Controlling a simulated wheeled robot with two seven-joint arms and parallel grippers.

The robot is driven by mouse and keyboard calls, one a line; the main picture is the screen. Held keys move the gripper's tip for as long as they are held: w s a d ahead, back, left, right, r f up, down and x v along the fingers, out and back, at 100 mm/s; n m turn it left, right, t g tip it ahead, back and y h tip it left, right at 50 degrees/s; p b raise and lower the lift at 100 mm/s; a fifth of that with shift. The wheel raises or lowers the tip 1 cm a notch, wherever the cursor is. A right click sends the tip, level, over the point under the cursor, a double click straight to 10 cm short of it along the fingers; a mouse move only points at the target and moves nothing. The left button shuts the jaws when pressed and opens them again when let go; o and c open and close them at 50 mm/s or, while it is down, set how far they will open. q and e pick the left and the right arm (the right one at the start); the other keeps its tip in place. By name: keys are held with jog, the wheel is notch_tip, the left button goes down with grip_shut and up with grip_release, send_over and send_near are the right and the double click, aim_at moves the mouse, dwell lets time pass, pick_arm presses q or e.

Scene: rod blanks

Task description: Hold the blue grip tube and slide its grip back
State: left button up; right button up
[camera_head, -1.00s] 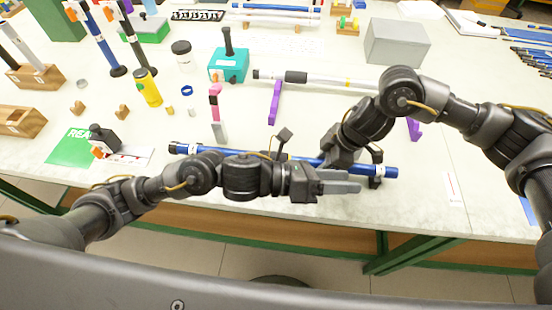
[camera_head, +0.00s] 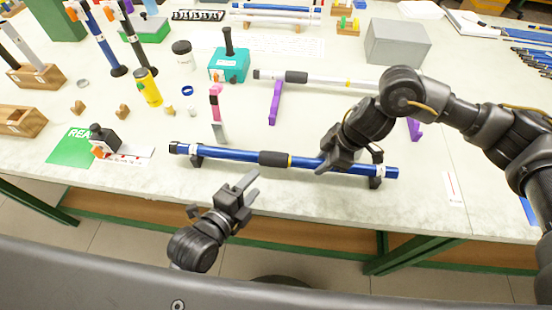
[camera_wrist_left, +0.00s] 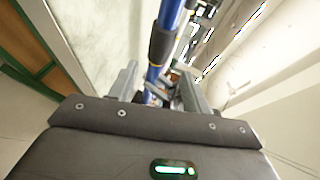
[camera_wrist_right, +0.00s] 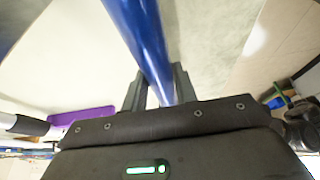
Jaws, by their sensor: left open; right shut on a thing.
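The blue grip tube (camera_head: 226,153) lies across two dark supports near the table's front edge. In the left wrist view the grip (camera_wrist_left: 163,46) and tube show ahead, beyond the open fingers (camera_wrist_left: 160,85).
A white tube with a dark grip (camera_head: 297,77) lies behind on purple supports (camera_head: 275,102). A green card (camera_head: 72,147) and a small black-handled tool (camera_head: 103,138) lie at left. A grey box (camera_head: 397,42) stands at back right. The front right tabletop is mostly clear.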

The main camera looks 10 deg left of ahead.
aim_at(220, 158)
pick_arm(q)
jog(key=x, duration=1.2)
grip_shut()
jog(key=a, duration=1.4)
jog(key=shift+w+a+f, duration=0.15)
jog(key=shift+a, duration=0.1)
